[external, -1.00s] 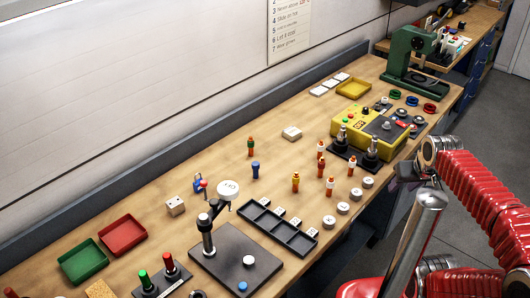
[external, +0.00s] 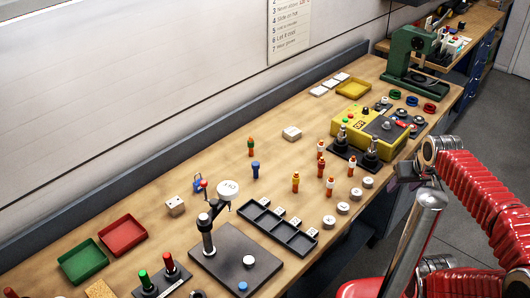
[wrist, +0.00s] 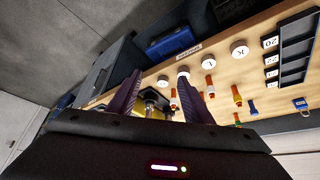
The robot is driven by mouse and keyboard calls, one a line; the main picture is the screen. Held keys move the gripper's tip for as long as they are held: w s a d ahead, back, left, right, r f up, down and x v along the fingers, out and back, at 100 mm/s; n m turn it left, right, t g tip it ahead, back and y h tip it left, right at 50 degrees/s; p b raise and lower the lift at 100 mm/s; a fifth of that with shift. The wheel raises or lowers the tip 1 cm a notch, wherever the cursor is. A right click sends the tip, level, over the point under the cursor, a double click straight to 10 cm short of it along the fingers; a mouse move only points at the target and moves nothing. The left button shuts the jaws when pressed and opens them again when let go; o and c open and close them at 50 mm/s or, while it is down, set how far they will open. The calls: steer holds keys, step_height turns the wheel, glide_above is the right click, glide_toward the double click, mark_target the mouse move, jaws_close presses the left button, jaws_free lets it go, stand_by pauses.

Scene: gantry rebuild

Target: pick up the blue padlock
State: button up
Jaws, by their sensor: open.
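The blue padlock (external: 198,183) lies on the wooden bench in the external view, just behind a red-tipped stand that partly covers it. In the wrist view a blue padlock shape (wrist: 300,104) shows at the far right with its shackle. My gripper (external: 402,182) is off the bench's front edge at the right, well away from the padlock. In the wrist view its two dark purple fingers (wrist: 160,98) are apart with nothing held between them.
Between gripper and padlock stand several orange-and-white pegs (external: 330,186), a blue peg (external: 255,170), a black slotted tray (external: 247,208) and the stand with a white disc (external: 228,190). A yellow box (external: 360,121) is near the gripper. Bare wood surrounds a white block (external: 291,133).

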steer(key=w+a+m+g+y, duration=0.1)
steer(key=w+a+m+y, duration=0.25)
steer(key=a, duration=0.75)
steer(key=w+a+m+g+y, duration=0.1)
steer(key=w+a+m+y, duration=0.25)
steer(key=a, duration=0.75)
steer(key=w+a+m+g+y, duration=0.1)
steer(key=w+a+m+y, duration=0.25)
steer(key=a, duration=0.75)
steer(key=w+a+f+m+y, duration=0.1)
steer(key=w+a+f+m, duration=0.2)
steer(key=a, duration=0.5)
steer(key=w+a+f+m+y, duration=0.1)
steer(key=w+a+f+m, duration=0.3)
steer(key=a+m, duration=0.2)
steer(key=shift+a+y, duration=0.35)
steer(key=shift+a, duration=0.7)
glide_toward(198, 182)
steer(key=shift+w+a, duration=0.15)
steer(key=shift+a, duration=0.8)
steer(key=shift+w+a, duration=0.2)
steer(key=shift+a, duration=0.75)
steer(key=shift+f, duration=0.1)
